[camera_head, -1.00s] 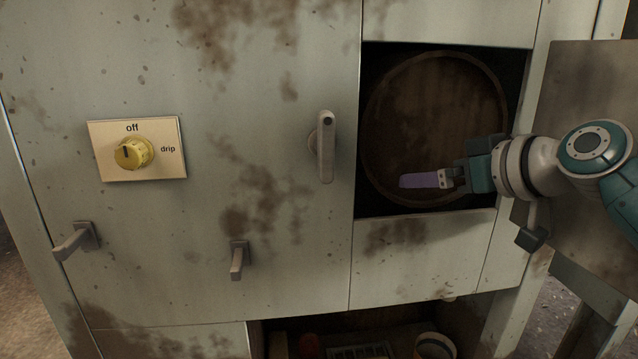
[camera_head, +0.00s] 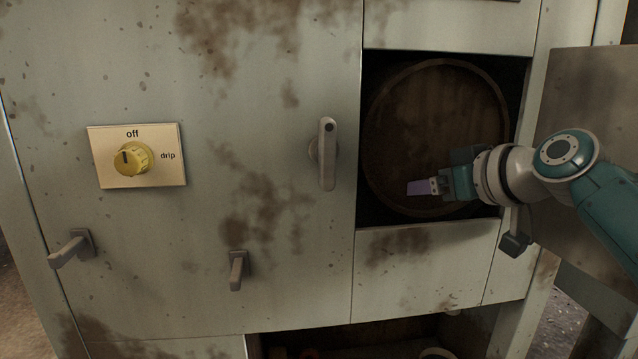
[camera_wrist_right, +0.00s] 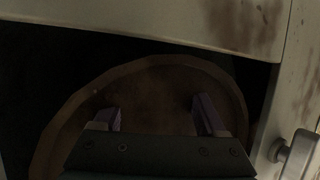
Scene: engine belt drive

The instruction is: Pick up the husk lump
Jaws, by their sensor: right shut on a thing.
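My right gripper (camera_head: 422,187) reaches in from the right into the square opening of the cabinet, in front of the round brown drum (camera_head: 437,110). Its purple fingers stand apart in the right wrist view (camera_wrist_right: 155,115), shut on the husk lump. The lump itself cannot be told from the dark brown drum behind the fingers. The drum's curved rim (camera_wrist_right: 75,100) also shows in the wrist view. My left gripper is not in view.
The opening's lower panel (camera_head: 420,270) and the open door (camera_head: 590,110) border my right arm. A lever handle (camera_head: 327,155) is left of the opening. A yellow knob (camera_head: 132,158) and two lower handles (camera_head: 72,249) (camera_head: 237,270) stick out further left.

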